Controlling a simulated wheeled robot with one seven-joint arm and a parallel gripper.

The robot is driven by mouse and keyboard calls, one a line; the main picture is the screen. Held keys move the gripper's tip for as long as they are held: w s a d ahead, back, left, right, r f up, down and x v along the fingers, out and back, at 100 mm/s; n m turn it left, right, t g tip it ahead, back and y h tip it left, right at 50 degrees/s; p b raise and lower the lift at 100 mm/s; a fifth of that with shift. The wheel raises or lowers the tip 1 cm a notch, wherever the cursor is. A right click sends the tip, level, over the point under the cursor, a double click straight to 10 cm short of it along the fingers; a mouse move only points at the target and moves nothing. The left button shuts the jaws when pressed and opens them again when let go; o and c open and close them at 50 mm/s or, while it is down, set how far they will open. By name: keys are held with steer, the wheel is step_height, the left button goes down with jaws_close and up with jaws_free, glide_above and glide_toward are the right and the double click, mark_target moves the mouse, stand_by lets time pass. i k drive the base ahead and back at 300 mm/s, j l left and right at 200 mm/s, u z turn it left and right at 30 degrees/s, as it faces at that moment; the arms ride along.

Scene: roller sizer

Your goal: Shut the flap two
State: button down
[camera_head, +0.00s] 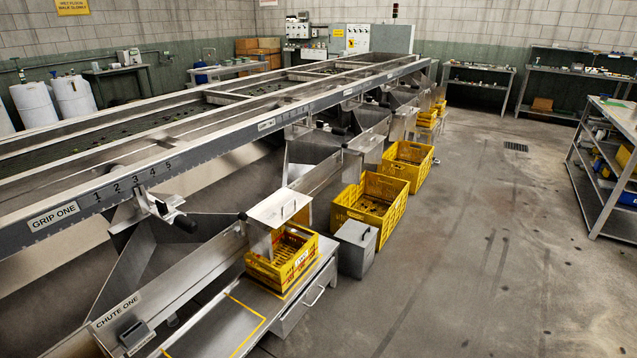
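The near chute, labelled CHUTE ONE (117,310), has a pale metal plate with a dark handle (280,208) at its outer end, above a yellow crate (283,258). Farther along the machine, a second metal plate (367,141) stands at the end of the following chute, above a larger yellow crate (368,208). No flap-two lettering is readable, and I cannot tell how far that farther plate is open. My gripper is not in view.
The long sizer frame (160,168), with a GRIP ONE label, runs from near left to far centre. A grey box (356,248) stands beside the near crate, and another yellow crate (407,164) lies farther back. A shelf rack (606,165) stands right. The concrete floor between is clear.

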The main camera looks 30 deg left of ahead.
mark_target(273, 212)
steer(key=i+l+u, duration=0.1)
steer(key=i, duration=1.75)
steer(key=i+l+u, duration=0.15)
steer(key=i+u, duration=0.25)
steer(key=i+l+u, duration=0.35)
steer(key=i, duration=0.25)
steer(key=i+l+u, duration=0.4)
